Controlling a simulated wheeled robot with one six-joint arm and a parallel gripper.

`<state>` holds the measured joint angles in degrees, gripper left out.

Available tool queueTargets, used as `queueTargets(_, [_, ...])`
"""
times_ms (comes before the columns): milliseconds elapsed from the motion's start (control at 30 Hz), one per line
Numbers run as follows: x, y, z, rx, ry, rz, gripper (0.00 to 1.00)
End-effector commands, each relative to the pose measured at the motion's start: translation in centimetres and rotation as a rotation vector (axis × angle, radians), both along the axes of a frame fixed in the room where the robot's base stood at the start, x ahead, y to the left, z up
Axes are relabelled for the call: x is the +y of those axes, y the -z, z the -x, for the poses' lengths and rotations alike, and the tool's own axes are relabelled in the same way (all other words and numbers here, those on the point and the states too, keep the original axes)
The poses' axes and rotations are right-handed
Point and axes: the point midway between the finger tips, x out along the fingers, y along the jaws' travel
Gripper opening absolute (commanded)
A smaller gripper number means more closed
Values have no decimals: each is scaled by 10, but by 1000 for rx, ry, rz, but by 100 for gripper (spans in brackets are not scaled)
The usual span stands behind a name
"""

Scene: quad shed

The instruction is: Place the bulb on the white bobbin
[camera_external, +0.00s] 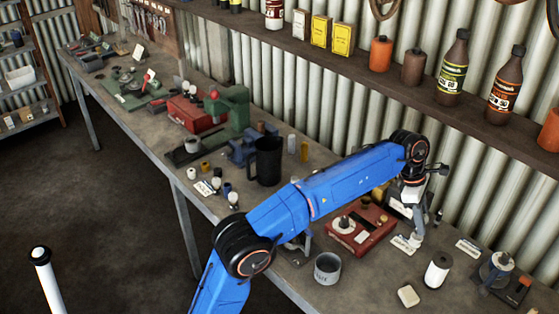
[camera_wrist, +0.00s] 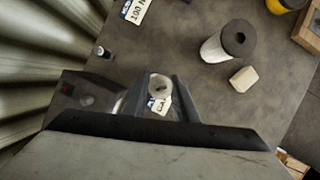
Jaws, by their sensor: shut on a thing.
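The white bobbin (camera_external: 436,273) stands upright on the bench, right of my gripper (camera_external: 414,222). In the wrist view the bobbin (camera_wrist: 213,49) is at the upper right, with a dark top face and a small centre hole. My gripper (camera_wrist: 157,97) is shut on a small pale, rounded thing, which looks like the bulb (camera_wrist: 160,84). In the external view the bulb (camera_external: 415,240) shows as a white spot below the fingers. The bulb is apart from the bobbin. Its lower part is hard to make out.
A pale block (camera_external: 408,295) lies in front of the bobbin. A grey mug (camera_external: 327,268) and a red case (camera_external: 358,234) are to the left. A dark device (camera_external: 497,272) stands to the right. A label card (camera_external: 468,248) lies behind the bobbin, near the corrugated wall.

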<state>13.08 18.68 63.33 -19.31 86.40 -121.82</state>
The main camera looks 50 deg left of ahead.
Motion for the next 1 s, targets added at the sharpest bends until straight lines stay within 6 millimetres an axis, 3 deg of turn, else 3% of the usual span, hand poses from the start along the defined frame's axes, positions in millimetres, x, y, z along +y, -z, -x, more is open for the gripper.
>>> queueTargets(133, [0,20,-2,3,-1,0,4])
queueTargets(500, [0,24,-4,1,0,0,4])
queueTargets(533, [0,25,-4,1,0,0,28])
queueTargets(600, [0,24,-4,0,0,0,45])
queueTargets(1000, [2,18,-4,-1,-1,1,45])
